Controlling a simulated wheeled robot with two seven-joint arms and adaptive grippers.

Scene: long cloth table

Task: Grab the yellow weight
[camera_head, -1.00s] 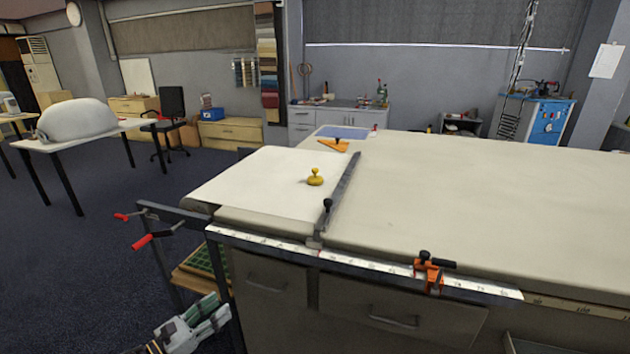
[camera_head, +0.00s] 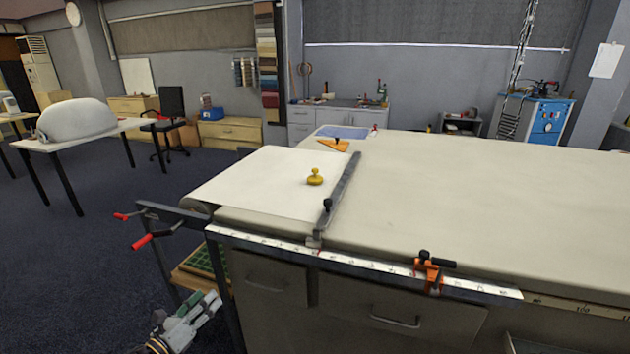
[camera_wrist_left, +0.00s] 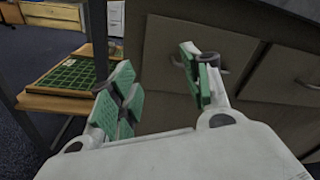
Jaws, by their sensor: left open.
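The yellow weight (camera_head: 315,177) stands upright on the white sheet at the left end of the long table (camera_head: 460,210). It has a round base and a knob on top. My left gripper (camera_head: 208,303) is low at the bottom left of the head view, below the table top and in front of the cabinet, well apart from the weight. In the left wrist view its green-padded fingers (camera_wrist_left: 160,88) are spread with nothing between them. The weight does not show in the wrist view. My right gripper is not in view.
A metal ruler bar (camera_head: 341,195) lies just right of the weight. A ruled rail (camera_head: 350,265) with an orange clamp (camera_head: 429,272) runs along the front edge. Red-handled clamps (camera_head: 142,241) stick out at the left. An orange triangle (camera_head: 333,145) lies behind the weight. Drawer handles (camera_head: 396,321) face the gripper.

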